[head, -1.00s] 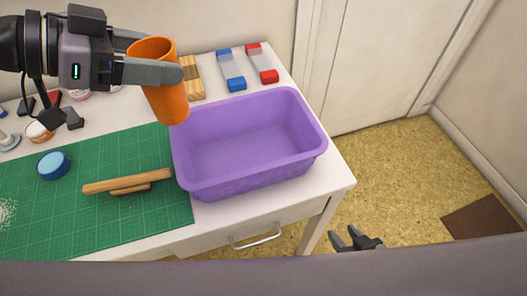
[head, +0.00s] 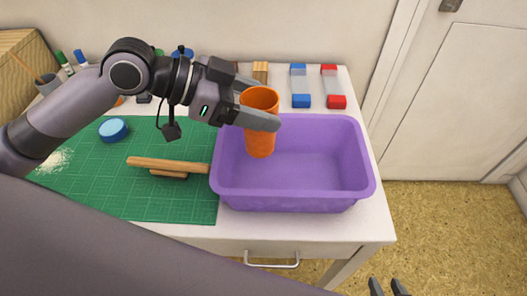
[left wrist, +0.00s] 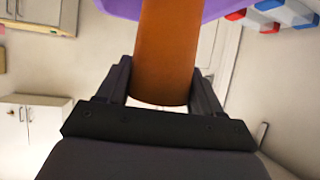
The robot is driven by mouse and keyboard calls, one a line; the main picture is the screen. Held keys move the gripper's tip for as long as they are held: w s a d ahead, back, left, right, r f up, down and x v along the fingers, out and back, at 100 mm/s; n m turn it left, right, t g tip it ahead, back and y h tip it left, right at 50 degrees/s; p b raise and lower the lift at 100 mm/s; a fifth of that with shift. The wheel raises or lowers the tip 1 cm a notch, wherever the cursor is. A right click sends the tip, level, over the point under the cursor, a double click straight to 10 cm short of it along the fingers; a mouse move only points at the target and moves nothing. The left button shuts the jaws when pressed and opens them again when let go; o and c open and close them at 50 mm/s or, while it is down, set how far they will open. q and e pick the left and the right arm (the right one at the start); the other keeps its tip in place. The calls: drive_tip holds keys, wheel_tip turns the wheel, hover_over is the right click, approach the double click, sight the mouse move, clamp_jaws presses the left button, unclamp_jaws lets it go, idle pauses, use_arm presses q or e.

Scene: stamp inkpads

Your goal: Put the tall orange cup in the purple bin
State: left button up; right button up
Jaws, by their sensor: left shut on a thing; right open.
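The tall orange cup (head: 261,138) is held upright in my left gripper (head: 262,108), which is shut on it. In the head view the cup overlaps the left part of the purple bin (head: 345,200); its base appears over or inside the bin's opening, and its exact height is hard to tell. The left wrist view shows the cup (left wrist: 168,50) between the two fingers (left wrist: 160,90), with part of the bin (left wrist: 216,9) behind it. The bin looks otherwise empty. My right gripper (head: 389,287) is open and empty at the bottom edge, low beside the table.
The green mat (head: 90,195) left of the bin carries a wooden tool (head: 168,164) and a blue round lid (head: 113,129). Blue (head: 301,88) and red (head: 332,88) stamp-like items stand behind the bin. A white door (head: 455,100) is at right. The table's front right corner is clear.

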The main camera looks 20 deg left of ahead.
sight(260, 148)
use_arm(q)
wheel_tip(260, 148, down, 7)
drive_tip(key=shift+r+b, duration=0.2)
drive_tip(key=shift+b, duration=0.15)
drive_tip(key=shift+f+b, duration=0.3)
drive_tip(key=shift+f, duration=1.7)
drive_tip(key=shift+f, duration=0.2)
drive_tip(key=o, duration=1.3)
drive_tip(key=shift+r, duration=0.15)
